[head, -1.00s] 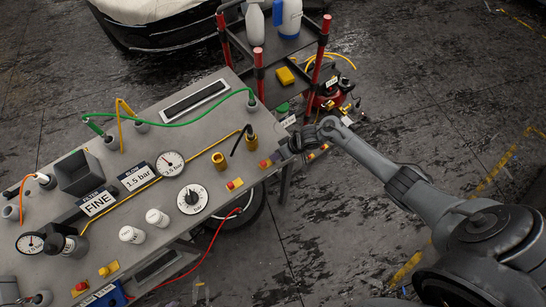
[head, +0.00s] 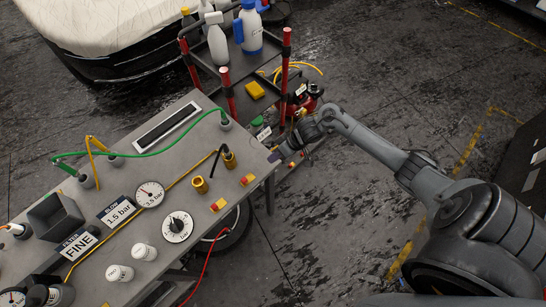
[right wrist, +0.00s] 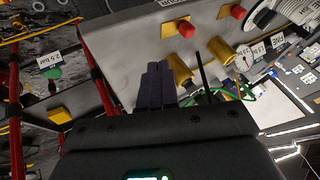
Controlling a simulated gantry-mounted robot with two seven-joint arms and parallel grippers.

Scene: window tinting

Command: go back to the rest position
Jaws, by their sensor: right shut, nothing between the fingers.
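My right arm reaches in from the right in the head view. Its gripper (head: 275,157) is near the right corner of the grey panel table. In the right wrist view its dark fingers (right wrist: 155,84) are pressed together with nothing between them. They appear in front of the table's edge, close to a yellow button base and a brass fitting. Whether they touch the table cannot be told. My left gripper is in neither current view.
The grey table (head: 205,120) carries a gauge (head: 150,194), a dial (head: 177,227), brass fittings (head: 200,185), buttons and hoses. A red-posted cart (head: 231,95) with bottles stands behind it. A covered car part (head: 110,35) is at upper left. Dark floor is open at centre right.

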